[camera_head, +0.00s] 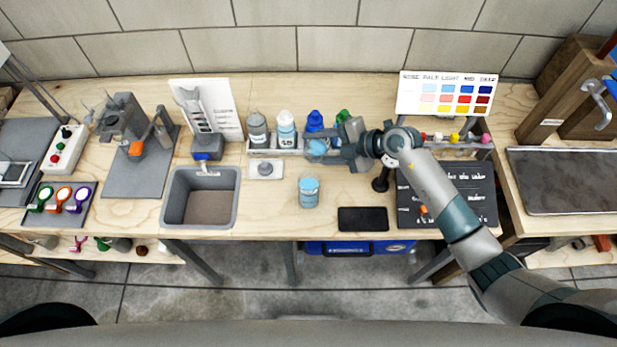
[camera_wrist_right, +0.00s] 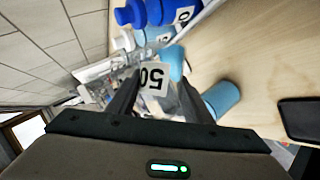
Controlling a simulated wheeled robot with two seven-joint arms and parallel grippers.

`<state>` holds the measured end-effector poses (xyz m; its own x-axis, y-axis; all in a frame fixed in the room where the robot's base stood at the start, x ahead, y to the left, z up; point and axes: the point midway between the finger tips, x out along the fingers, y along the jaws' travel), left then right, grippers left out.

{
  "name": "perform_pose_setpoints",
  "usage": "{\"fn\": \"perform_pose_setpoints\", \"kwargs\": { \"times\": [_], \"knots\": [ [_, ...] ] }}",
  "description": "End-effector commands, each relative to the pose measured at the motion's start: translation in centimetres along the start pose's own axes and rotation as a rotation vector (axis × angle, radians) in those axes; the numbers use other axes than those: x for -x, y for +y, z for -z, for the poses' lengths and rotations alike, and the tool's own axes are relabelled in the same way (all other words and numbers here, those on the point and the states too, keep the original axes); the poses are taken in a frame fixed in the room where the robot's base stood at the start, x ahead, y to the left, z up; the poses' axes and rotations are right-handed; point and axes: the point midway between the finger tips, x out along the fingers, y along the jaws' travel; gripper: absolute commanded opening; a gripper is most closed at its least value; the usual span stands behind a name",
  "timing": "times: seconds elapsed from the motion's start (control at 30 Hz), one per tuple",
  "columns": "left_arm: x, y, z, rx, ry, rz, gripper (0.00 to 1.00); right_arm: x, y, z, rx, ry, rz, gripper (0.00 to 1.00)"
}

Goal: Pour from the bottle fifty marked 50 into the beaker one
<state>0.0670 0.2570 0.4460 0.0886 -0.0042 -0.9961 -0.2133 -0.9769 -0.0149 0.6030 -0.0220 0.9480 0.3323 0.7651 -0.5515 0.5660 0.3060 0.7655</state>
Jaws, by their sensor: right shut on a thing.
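My right gripper (camera_head: 340,147) is shut on the bottle marked 50 (camera_wrist_right: 153,78), in front of the bottle rack. In the right wrist view the bottle's white label lies between the fingers (camera_wrist_right: 157,98). In the head view the bottle (camera_head: 318,147) is partly hidden by the gripper, and I cannot tell its exact tilt. A light blue beaker (camera_head: 309,192), which I take as beaker one, stands on the bench below and slightly left of the held bottle, apart from it. It also shows in the right wrist view (camera_wrist_right: 222,97). My left gripper is out of view.
A rack (camera_head: 262,152) holds a grey bottle (camera_head: 257,128), a light-blue bottle (camera_head: 286,130), a blue bottle (camera_head: 315,121) and a green one (camera_head: 343,116). A sink (camera_head: 233,200) is left of the beaker; a black slab (camera_head: 362,218) lies to its right. Bare wood surrounds the beaker.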

Motion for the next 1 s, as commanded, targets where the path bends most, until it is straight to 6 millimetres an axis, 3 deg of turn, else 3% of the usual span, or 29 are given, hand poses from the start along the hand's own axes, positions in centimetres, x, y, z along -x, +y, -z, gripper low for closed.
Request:
{"fn": "perform_pose_setpoints", "kwargs": {
  "times": [1.0],
  "knots": [
    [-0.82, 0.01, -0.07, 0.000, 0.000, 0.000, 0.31, 0.20, 0.39, 0.06, 0.051, -0.027, -0.022, 0.10]
  ]
}}
